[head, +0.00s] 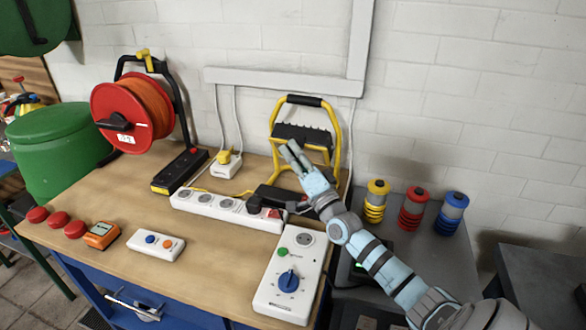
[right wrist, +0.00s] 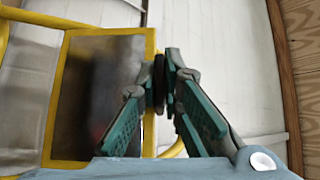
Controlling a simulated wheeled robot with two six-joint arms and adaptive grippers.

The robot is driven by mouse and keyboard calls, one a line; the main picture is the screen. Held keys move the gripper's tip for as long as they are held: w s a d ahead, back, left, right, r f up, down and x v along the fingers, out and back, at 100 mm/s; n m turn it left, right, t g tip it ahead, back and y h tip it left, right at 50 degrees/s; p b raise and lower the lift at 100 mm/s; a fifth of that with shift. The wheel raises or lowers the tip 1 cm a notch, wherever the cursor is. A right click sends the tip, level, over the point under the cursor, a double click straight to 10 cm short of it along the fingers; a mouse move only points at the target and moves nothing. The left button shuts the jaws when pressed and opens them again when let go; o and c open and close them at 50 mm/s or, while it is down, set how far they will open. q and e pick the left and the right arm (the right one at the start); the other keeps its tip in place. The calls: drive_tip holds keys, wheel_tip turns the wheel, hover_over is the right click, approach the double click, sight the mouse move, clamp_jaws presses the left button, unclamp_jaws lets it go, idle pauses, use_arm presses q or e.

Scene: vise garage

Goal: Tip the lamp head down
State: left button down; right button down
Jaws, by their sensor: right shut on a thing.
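The work lamp has a yellow tube frame (head: 337,140) with a black top grip and stands at the back of the bench against the wall. Its black finned lamp head (head: 312,134) sits inside the frame. My right gripper (head: 291,152) reaches up to the lamp from the lower right and covers part of it. In the right wrist view, the lamp head shows as a dark panel with a yellow rim (right wrist: 100,90). There my right gripper (right wrist: 162,85) is shut on a thin dark part beside that rim, perhaps a knob. My left gripper is not in view.
A white power strip (head: 228,207) and a control box with a blue knob (head: 289,280) lie in front of the lamp. A red cable reel (head: 120,115) stands at the back left. Several coloured spools, including a red one (head: 413,208), stand to the right.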

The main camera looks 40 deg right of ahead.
idle(0.3)
drive_tip(key=c, duration=1.7)
unclamp_jaws()
drive_tip(key=shift+s+f, duration=0.2)
drive_tip(key=shift+s, duration=0.05)
drive_tip(key=v, duration=0.7)
drive_tip(key=shift+r, duration=0.1)
